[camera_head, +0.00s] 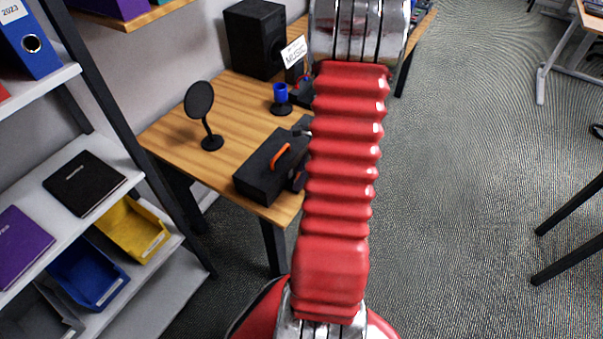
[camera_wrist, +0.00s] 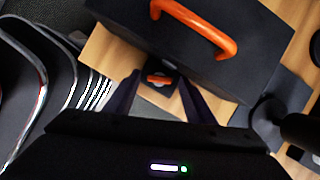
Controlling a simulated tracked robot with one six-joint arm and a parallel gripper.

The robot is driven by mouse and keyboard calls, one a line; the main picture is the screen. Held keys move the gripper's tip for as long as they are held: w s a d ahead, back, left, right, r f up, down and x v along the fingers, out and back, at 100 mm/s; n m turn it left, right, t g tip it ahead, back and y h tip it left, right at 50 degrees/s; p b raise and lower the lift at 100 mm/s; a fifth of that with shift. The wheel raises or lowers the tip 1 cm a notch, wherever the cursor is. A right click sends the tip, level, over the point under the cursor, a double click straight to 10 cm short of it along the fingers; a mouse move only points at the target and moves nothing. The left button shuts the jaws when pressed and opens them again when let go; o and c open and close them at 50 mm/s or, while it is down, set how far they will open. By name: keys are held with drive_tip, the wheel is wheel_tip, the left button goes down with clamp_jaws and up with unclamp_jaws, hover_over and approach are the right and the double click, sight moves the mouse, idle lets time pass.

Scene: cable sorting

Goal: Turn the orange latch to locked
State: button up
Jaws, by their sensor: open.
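The orange latch (camera_wrist: 160,79) shows in the wrist view as a small bar on a dark plate, by the lower edge of a black box (camera_wrist: 200,55). It lies roughly crosswise in the picture. My gripper (camera_wrist: 158,76) is open, with one dark finger on each side of the latch in the picture. I cannot tell whether the fingers touch it. In the head view the black box (camera_head: 256,182) stands on the wooden table's near end, and the latch is hidden there. The box's orange handle (camera_head: 279,156) is on top; it also shows in the wrist view (camera_wrist: 226,43).
On the wooden table (camera_head: 166,133) stand a black round-headed stand (camera_head: 199,100), a blue cup (camera_head: 280,92) and a black speaker (camera_head: 254,38). A shelf with a yellow bin (camera_head: 132,228) and a blue bin (camera_head: 88,274) is at left.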

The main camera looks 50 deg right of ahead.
drive_tip(key=v, duration=1.3)
drive_tip(key=shift+r, duration=0.35)
drive_tip(key=shift+s, duration=0.15)
drive_tip(key=shift+c, duration=0.4)
